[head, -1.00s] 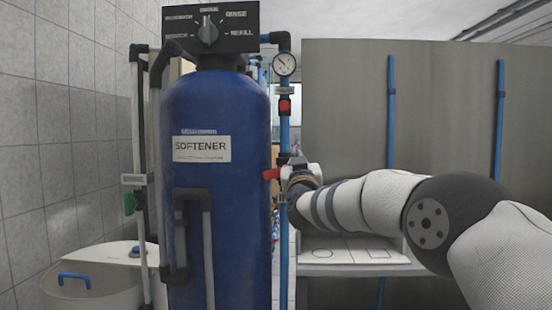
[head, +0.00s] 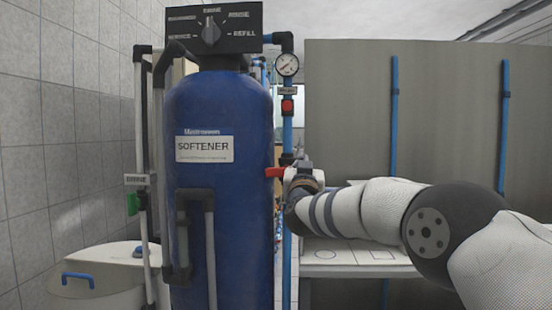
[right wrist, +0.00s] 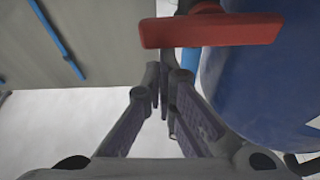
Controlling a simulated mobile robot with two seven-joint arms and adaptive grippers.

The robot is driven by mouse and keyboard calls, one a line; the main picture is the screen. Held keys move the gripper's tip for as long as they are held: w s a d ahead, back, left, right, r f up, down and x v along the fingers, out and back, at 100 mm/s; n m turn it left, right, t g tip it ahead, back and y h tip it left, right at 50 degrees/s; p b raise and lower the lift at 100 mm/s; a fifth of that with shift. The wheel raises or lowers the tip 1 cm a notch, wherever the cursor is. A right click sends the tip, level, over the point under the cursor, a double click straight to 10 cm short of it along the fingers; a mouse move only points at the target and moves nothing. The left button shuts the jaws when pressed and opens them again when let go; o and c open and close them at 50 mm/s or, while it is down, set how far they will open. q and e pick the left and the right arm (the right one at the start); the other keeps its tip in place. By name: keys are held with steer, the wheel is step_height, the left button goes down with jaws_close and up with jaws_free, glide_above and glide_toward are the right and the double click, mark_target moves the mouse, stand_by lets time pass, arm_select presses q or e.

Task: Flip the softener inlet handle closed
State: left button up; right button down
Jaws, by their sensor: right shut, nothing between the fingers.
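The red inlet handle (head: 275,172) lies roughly level in the head view, pointing left from the thin blue pipe (head: 287,138) beside the blue softener tank (head: 222,115). In the right wrist view the handle (right wrist: 212,30) spans the top, just beyond my fingertips. My right gripper (right wrist: 165,88) is shut and empty, its fingers together below the handle in the picture. I cannot tell whether they touch it. In the head view my right gripper (head: 299,166) is at the pipe, right of the handle, with its fingertips hard to make out. My left gripper is not in view.
A pressure gauge (head: 287,64) and a small red fitting (head: 287,106) sit higher on the pipe. The tank stands close on the left. A grey panel (head: 350,110) rises behind my right arm, with a pale shelf (head: 355,258) below. A white bin (head: 105,270) stands lower left.

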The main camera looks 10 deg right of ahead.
steer(key=v, duration=1.2)
steer(key=s+f+n+g+y+p, duration=0.1)
steer(key=s+f+n+g+y, duration=0.2)
steer(key=f, duration=1.1)
steer(key=s+f+g+y, duration=0.2)
steer(key=s+f+g, duration=0.2)
steer(key=f, duration=1)
steer(key=s+d+f+n+g+p, duration=0.15)
steer(key=s+f+g, duration=0.45)
steer(key=s+f, duration=1.15)
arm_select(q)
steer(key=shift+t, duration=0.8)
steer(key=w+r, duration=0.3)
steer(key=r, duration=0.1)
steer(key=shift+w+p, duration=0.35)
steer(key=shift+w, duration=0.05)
arm_select(e)
steer(key=s+f+g, duration=0.1)
steer(key=s+g, duration=0.2)
steer(key=s, duration=0.8)
steer(key=s+d+f+g+y, duration=0.1)
steer(key=s+g, duration=0.3)
steer(key=s, duration=0.8)
steer(key=s+d+f+g, duration=0.1)
steer(key=s+g, duration=0.2)
steer(key=s, duration=0.8)
steer(key=shift+s+f+m, duration=0.3)
steer(key=shift+f+m, duration=0.05)
steer(key=shift+m, duration=0.1)
